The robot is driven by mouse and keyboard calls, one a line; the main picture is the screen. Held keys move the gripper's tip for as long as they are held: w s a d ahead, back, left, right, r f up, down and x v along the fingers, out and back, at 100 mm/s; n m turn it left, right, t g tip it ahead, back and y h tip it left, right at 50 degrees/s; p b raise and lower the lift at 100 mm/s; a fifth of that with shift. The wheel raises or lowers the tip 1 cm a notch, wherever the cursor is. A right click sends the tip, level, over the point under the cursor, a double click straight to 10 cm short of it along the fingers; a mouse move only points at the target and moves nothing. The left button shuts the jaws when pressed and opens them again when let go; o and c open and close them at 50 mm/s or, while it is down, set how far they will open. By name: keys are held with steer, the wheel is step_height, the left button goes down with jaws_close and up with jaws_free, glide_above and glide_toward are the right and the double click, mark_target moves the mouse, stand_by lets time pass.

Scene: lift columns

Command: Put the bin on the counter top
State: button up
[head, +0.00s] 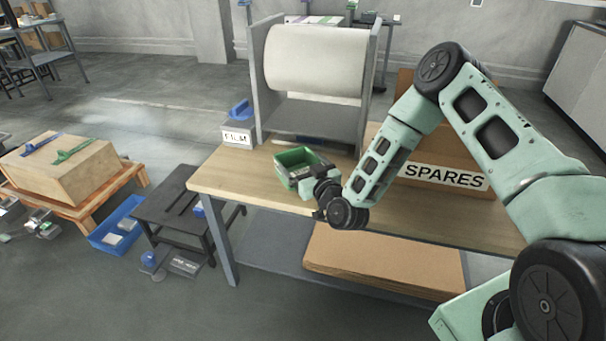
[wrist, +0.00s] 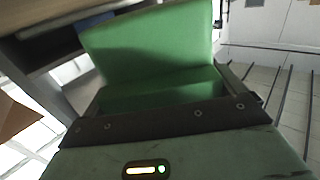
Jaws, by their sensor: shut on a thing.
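A small open green bin (head: 296,160) is over the front left part of the wooden counter top (head: 235,178). It looks empty, and I cannot tell whether its underside touches the wood. My gripper (head: 318,185) is shut on the near right side of the bin. In the wrist view the green bin (wrist: 150,45) fills the upper middle, right against my gripper (wrist: 165,95). The fingertips are mostly hidden by the bin and the gripper body.
A large white roll (head: 315,60) in a grey stand is behind the bin. A SPARES cardboard box (head: 440,165) stands to the right, and a FILM-labelled box (head: 238,135) is at the back left. A low dark table (head: 175,210) is left of the bench.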

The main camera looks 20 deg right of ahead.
steer(key=shift+f, duration=1.25)
steer(key=o, duration=0.7)
steer(key=shift+f, duration=0.1)
